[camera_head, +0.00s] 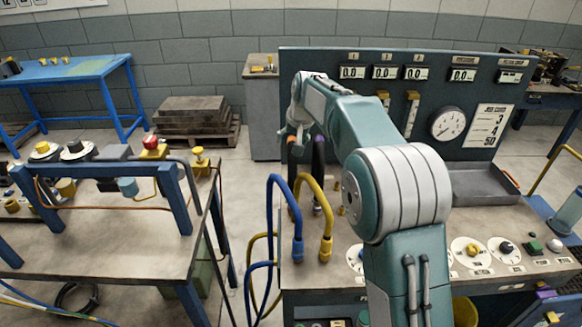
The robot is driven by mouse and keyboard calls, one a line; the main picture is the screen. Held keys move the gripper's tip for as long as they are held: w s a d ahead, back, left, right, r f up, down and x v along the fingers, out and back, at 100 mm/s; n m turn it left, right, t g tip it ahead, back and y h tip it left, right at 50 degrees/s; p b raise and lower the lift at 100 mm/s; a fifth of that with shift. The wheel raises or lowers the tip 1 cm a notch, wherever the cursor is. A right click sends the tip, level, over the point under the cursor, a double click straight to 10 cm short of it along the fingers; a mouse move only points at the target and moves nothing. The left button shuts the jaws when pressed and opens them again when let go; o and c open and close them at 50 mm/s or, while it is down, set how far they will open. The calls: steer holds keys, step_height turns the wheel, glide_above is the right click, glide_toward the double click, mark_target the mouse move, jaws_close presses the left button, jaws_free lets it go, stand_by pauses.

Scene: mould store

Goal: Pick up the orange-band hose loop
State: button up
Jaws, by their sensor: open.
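My arm reaches out over the right-hand console, and my gripper (296,134) hangs at its far end, small in the picture. It is open, pointing down. Just below it is a dark hose loop with a bit of orange on it (292,147), apparently the orange-band loop. It stands behind the blue and yellow hoses and is partly hidden by the gripper. I cannot tell whether the fingers are around it or only beside it. A dark loop with a purple part (318,165) stands just to its right.
A blue hose (271,215) and a yellow hose (325,215) arch up at the console's left edge, close in front. A dark gauge panel (460,130) rises behind. A grey tray (485,187) sits right. A cluttered workbench (110,240) stands left, with floor between.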

steer(key=shift+w+f, duration=0.3)
steer(key=shift+f, duration=0.4)
steer(key=shift+c, duration=0.3)
jaws_close()
step_height(320, 180, up, 10)
steer(key=shift+r, duration=0.1)
